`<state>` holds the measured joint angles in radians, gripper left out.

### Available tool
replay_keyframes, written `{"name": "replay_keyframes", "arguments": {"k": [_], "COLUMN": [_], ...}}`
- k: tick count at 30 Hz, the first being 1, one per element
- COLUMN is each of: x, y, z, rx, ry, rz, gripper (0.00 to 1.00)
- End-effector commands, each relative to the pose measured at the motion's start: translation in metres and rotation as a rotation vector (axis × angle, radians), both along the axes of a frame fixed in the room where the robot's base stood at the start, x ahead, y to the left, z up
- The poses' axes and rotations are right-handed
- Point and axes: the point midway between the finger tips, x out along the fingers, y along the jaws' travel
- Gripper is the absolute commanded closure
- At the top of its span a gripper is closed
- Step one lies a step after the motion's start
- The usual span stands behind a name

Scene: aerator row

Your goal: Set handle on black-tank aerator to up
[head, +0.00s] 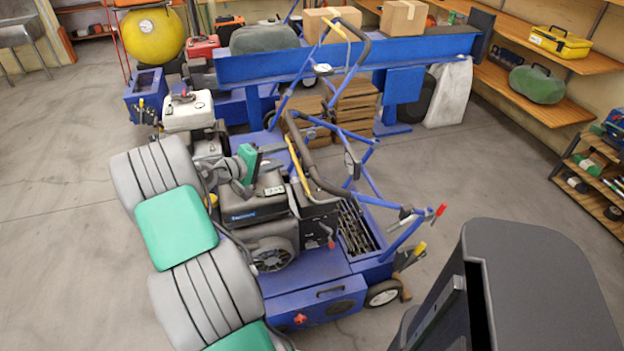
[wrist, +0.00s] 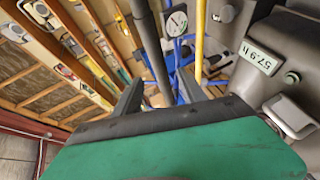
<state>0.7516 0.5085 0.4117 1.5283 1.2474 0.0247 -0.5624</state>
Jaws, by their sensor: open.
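The black-tank aerator is the nearer blue machine, with its black tank (head: 262,197) in the middle of the head view. Its bent handle, with a dark grip bar (head: 312,172) and a yellow rod (head: 299,170) beside it, rises at the tank's right. In the wrist view the dark bar (wrist: 151,45) runs between my fingers, and the yellow rod (wrist: 199,45) stands right of it. My gripper (head: 267,157) is open above the tank, left of the handle. Its fingers (wrist: 160,93) show apart; I cannot tell whether either touches the bar.
A second aerator with a white tank (head: 188,110) stands behind, with another tall handle (head: 350,50). A blue bench (head: 345,60) crosses the back. Wooden shelves (head: 545,85) line the right wall. Open floor (head: 60,240) lies left. An hour meter (wrist: 259,57) is close on the right in the wrist view.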

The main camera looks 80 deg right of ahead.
Motion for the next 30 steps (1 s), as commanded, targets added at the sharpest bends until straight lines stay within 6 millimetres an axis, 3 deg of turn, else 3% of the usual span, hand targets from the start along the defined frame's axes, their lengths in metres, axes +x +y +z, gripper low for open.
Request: {"name": "replay_keyframes", "arguments": {"k": [1, 3, 8, 15, 20, 27, 30], "x": [-0.019, -0.034, -0.050, -0.077, -0.085, -0.085, -0.085], "y": [-0.009, -0.014, -0.028, -0.064, -0.076, -0.077, -0.077], "z": [-0.020, -0.021, -0.019, -0.027, -0.029, -0.029, -0.029], "rx": [-0.020, -0.039, -0.047, -0.045, -0.045, -0.045, -0.045], "ry": [0.064, 0.119, 0.143, 0.139, 0.138, 0.138, 0.138], "rz": [-0.031, -0.052, -0.063, -0.063, -0.061, -0.059, -0.059], "gripper": [0.51, 0.51, 0.51, 0.51, 0.51, 0.51, 0.60]}}
